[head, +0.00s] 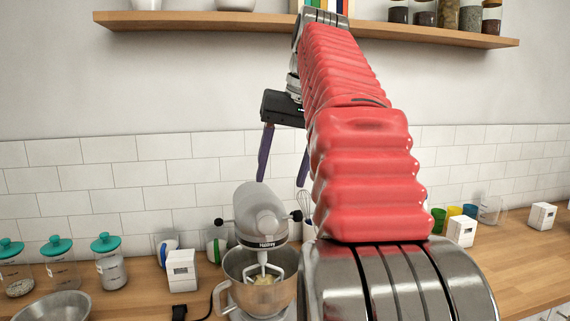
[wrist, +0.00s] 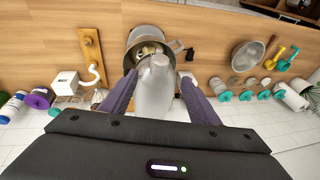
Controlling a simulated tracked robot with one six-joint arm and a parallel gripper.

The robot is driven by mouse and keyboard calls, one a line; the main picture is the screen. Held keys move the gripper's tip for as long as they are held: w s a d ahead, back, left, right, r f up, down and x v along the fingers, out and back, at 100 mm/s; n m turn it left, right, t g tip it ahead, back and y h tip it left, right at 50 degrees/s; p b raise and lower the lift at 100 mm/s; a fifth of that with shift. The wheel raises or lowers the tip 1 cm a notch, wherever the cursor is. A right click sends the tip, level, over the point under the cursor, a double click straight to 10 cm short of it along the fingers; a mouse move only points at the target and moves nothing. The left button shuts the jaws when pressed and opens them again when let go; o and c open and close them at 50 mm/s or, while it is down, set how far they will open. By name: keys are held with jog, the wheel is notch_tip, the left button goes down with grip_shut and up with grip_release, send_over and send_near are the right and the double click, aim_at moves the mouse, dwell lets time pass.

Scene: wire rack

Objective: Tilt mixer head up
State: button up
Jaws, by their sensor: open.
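The stand mixer's grey head (head: 262,214) is in the lower middle of the head view. It looks lowered, with its beater in the steel bowl (head: 258,280), which holds something pale yellow. My gripper (head: 282,183) hangs above and behind the mixer head, fingers pointing down and apart, empty. In the wrist view the mixer head (wrist: 154,90) lies in the picture between the two purple fingers of my gripper (wrist: 160,82), with the bowl (wrist: 150,42) beyond. I cannot tell whether the fingers touch it. My arm hides part of the right side in the head view.
Jars with teal lids (head: 108,262) and a metal bowl (head: 52,307) stand left of the mixer. A white box (head: 182,270) stands close to its left. A whisk (head: 305,205) stands behind its right. A wooden shelf (head: 220,22) runs above, near my arm.

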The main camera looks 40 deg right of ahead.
jog(key=shift+s+r, duration=0.25)
jog(key=shift+r, duration=0.4)
jog(key=shift+c, duration=0.5)
